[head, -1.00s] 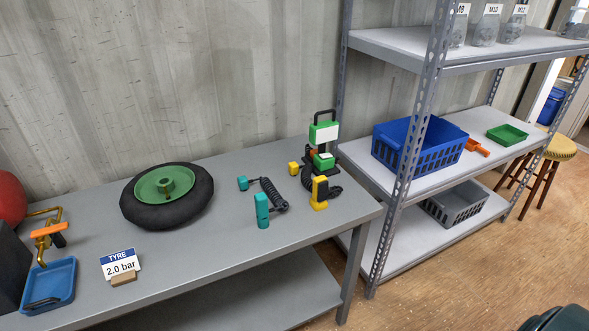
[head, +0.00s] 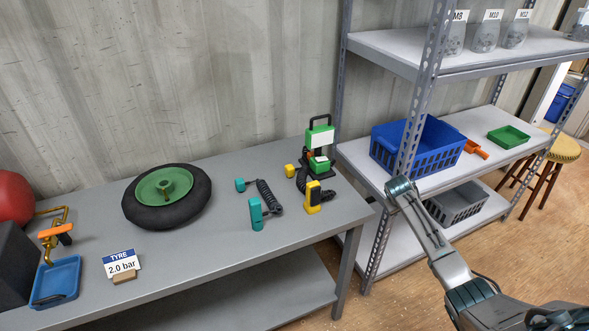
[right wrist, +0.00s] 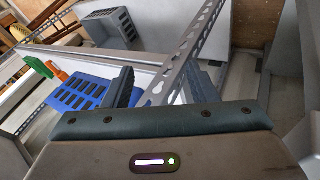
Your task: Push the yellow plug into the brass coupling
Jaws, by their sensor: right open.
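My right arm crosses the lower right of the head view, well right of the plug. In the right wrist view my right gripper (right wrist: 161,90) is open and empty, its fingers apart before the shelf post and blue crate. My left gripper is out of view.
A teal hand piece (head: 255,213) with a coiled lead, a green device (head: 320,138), a wheel (head: 135,200), a tyre card (head: 122,263) and a blue tray (head: 40,298) share the bench. The metal shelf post (head: 412,130) and blue crate (head: 440,160) are near my right arm.

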